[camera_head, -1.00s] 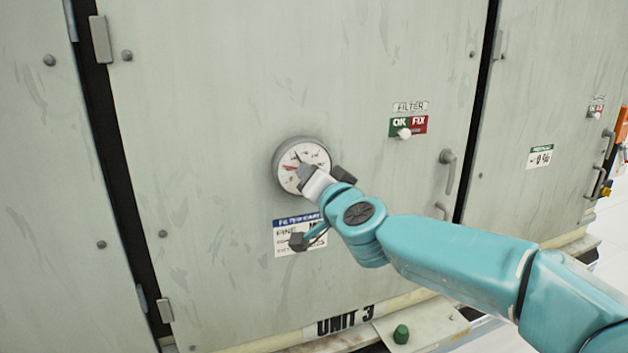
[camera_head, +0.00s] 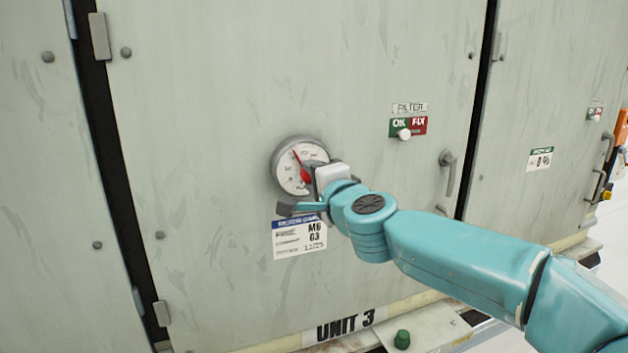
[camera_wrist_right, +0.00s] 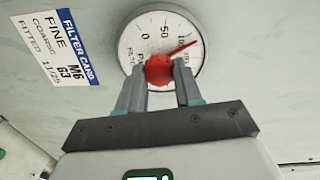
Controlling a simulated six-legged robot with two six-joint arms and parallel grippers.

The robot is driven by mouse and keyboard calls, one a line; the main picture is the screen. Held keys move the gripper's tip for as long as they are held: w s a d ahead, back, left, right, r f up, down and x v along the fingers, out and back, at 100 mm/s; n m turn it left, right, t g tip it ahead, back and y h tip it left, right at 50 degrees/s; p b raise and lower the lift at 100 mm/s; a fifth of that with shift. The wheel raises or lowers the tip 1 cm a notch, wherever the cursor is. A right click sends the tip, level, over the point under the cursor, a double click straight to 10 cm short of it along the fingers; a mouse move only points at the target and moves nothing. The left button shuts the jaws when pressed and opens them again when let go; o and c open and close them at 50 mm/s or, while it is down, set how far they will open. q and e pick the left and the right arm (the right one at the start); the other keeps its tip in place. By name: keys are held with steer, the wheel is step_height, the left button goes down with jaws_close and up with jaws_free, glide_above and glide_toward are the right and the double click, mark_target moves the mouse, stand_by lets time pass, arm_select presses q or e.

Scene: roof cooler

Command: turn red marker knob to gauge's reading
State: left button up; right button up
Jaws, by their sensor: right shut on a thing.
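The round gauge (camera_head: 287,177) with a white dial and grey rim is on the cabinet door in the head view. It also shows in the wrist view (camera_wrist_right: 133,48). My right gripper (camera_wrist_right: 159,76) is shut on the red marker knob (camera_wrist_right: 159,69) at the dial, one finger on each side. The knob's red pointer (camera_wrist_right: 187,46) points to upper right in the wrist view, near the 100 mark. In the head view the pointer (camera_head: 297,157) leans up and slightly left. I cannot make out a separate black needle; the lower dial is partly hidden by my gripper.
A filter card (camera_head: 299,239) is fixed just below the gauge. To the right are an OK/FIX slider (camera_head: 404,134) and a door handle (camera_head: 447,173). A green knob (camera_head: 402,339) sits on the ledge below. The door above the gauge is clear.

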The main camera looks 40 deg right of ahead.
steer(key=shift+f, duration=0.1)
stand_by(0.3)
steer(key=o, duration=1)
steer(key=shift+s, duration=0.1)
steer(key=shift+o, duration=0.2)
steer(key=p+v, duration=0.2)
steer(key=v, duration=1.4)
steer(key=shift+p, duration=0.4)
steer(key=shift+s+r, duration=0.15)
steer(key=shift+r, duration=0.05)
